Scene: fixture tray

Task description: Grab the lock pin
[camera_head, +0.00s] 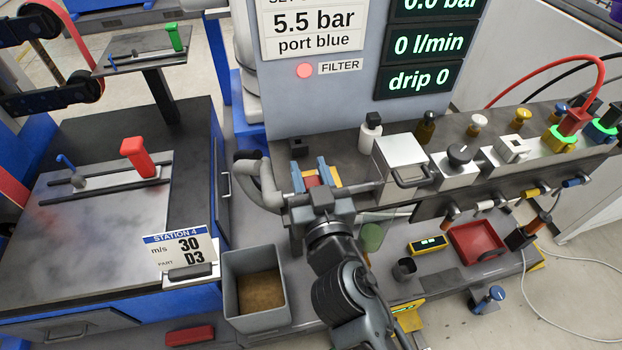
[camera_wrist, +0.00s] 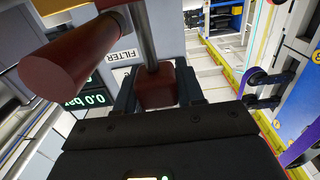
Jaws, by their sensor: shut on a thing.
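My gripper (camera_head: 313,178) is at the front of the grey panel, below the FILTER label, with blue-grey fingers on both sides of a small red piece. In the wrist view, my gripper (camera_wrist: 157,88) is shut on a dark red block (camera_wrist: 155,92) with a metal rod rising from it. This looks like the lock pin, but no label confirms it. The block sits between both fingers, and the far end of the rod is out of sight. A large brown-red cylinder (camera_wrist: 72,62) lies close beside the fingers in the wrist view.
A grey open bin (camera_head: 252,310) stands below left of my gripper. A metal box with a handle (camera_head: 402,165) stands to the right. A red tray (camera_head: 476,241) lies on the lower shelf. The left bench carries a red slider handle (camera_head: 138,158) and a station card (camera_head: 182,253).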

